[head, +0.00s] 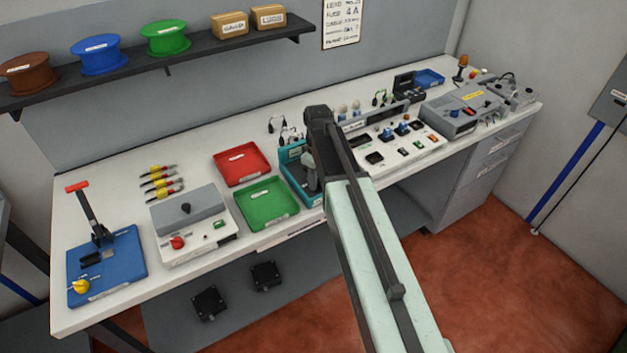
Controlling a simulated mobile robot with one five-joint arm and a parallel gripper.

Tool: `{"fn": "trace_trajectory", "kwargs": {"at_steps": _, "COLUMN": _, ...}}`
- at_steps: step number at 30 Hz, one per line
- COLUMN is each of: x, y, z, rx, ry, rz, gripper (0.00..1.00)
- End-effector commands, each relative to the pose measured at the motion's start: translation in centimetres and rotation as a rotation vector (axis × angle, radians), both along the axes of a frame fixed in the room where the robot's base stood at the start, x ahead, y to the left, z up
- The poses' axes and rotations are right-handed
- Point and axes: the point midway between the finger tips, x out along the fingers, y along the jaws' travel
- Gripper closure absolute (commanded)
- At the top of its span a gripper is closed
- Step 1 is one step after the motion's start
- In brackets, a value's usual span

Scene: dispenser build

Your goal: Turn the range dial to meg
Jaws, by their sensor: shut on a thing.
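My gripper (312,182) is low at the far end of my arm, reaching down over a teal-walled unit (294,156) in the middle of the bench. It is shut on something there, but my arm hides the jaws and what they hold. No range dial with a readable meg mark shows. Knobs do show elsewhere: blue ones (403,129) on a white panel (432,146) right of my arm, and a red one (177,242) on a white and grey box (196,251) at the left. A grey instrument (450,125) at the right has red and blue parts on top.
Red (241,181) and green (262,222) trays lie left of my gripper. A blue-based lever press (130,270) stands at the bench's left end. A shelf (140,70) with wire spools hangs above. Bare bench top (110,185) shows at the back left.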

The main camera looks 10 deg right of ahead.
Motion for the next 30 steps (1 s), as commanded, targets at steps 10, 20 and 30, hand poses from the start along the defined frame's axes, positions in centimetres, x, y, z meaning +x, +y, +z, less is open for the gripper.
{"fn": "trace_trajectory", "kwargs": {"at_steps": 10, "x": -0.26, "y": 0.26, "z": 0.01, "rx": 0.005, "ry": 0.008, "rz": -0.158, "gripper": 1.00}}
{"fn": "trace_trajectory", "kwargs": {"at_steps": 20, "x": -0.25, "y": 0.34, "z": 0.02, "rx": 0.005, "ry": 0.008, "rz": -0.195, "gripper": 1.00}}
{"fn": "trace_trajectory", "kwargs": {"at_steps": 30, "x": -0.24, "y": 0.38, "z": 0.03, "rx": 0.005, "ry": 0.009, "rz": -0.194, "gripper": 0.54}}
